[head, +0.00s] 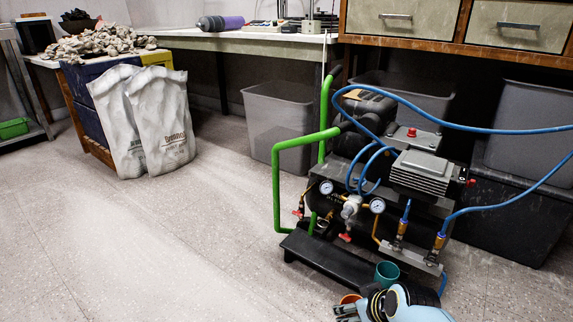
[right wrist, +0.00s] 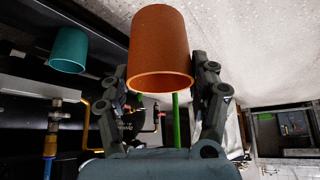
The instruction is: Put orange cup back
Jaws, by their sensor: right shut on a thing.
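The orange cup (right wrist: 160,48) is between the two dark fingers of my right gripper (right wrist: 160,78), which is shut on it, in the right wrist view. In the head view only a small part of the orange cup (head: 349,298) shows at the bottom edge, by my right gripper (head: 350,309). The cup is close to the front end of a low black step (head: 335,262); I cannot tell if it touches anything below. A teal cup (head: 387,273) stands on that step just behind my gripper, and it also shows in the right wrist view (right wrist: 69,50). My left gripper is not in view.
A compressor (head: 420,172) with green pipes, gauges and blue hoses (head: 470,128) rises right behind the step. Two white sacks (head: 160,120) lean on a blue cabinet at the left. The floor (head: 150,240) on the left is clear.

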